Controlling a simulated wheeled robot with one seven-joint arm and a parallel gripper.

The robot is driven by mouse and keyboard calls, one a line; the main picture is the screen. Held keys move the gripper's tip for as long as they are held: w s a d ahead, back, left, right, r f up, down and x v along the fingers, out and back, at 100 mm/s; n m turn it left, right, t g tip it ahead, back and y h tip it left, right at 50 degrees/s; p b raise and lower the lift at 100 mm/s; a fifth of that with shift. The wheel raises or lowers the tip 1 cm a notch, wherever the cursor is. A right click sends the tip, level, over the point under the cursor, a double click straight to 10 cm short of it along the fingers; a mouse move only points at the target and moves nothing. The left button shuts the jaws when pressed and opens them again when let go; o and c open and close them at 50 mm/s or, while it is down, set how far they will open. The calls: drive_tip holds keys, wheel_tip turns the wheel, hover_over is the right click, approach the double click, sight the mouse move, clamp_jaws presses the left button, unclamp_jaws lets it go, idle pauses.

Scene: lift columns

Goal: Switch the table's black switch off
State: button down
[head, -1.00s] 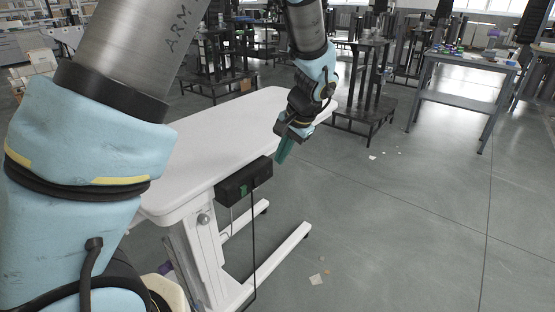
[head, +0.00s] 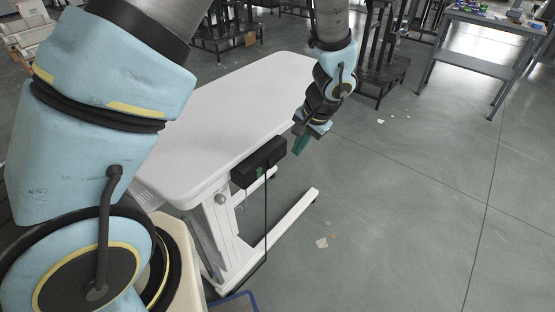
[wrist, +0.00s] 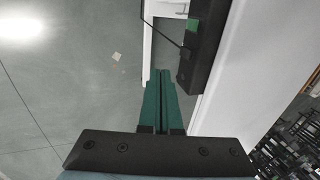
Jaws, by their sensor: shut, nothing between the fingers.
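The white table (head: 215,115) has a black control box (head: 258,163) fixed under its near right edge. The box also shows in the wrist view (wrist: 207,45), with a green rocker (wrist: 193,26) on its face. A small dark part (wrist: 182,77) sits at the box's near end; I cannot make out the black switch clearly or its position. My gripper (head: 300,148) has green fingers, shut and empty, just past the far right end of the box. In the wrist view the fingertips (wrist: 160,72) are left of the box, apparently apart from it.
A black cable (head: 266,215) hangs from the box. The table's white leg and foot (head: 285,222) stand below it. The grey floor to the right is open, with small scraps (head: 321,243). A grey workbench (head: 485,50) and dark columns stand further back.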

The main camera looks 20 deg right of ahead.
sight(271, 163)
drive_tip(key=shift+f, duration=0.1)
drive_tip(key=w+a+f+p, duration=0.1)
drive_tip(key=w+f, duration=0.1)
drive_tip(key=f, duration=0.1)
drive_tip(key=w+a+f+p, duration=0.1)
drive_tip(key=w+f, duration=0.1)
drive_tip(key=f, duration=0.1)
drive_tip(key=w+a+f+p, duration=0.1)
drive_tip(key=w+f+p, duration=0.1)
drive_tip(key=f, duration=0.2)
drive_tip(key=shift+w+a, duration=0.1)
drive_tip(key=shift+a, duration=0.1)
drive_tip(key=b, duration=0.2)
drive_tip(key=shift+w+a+t+b, duration=0.15)
drive_tip(key=shift+w+t+b, duration=0.05)
drive_tip(key=shift+t+b, duration=0.2)
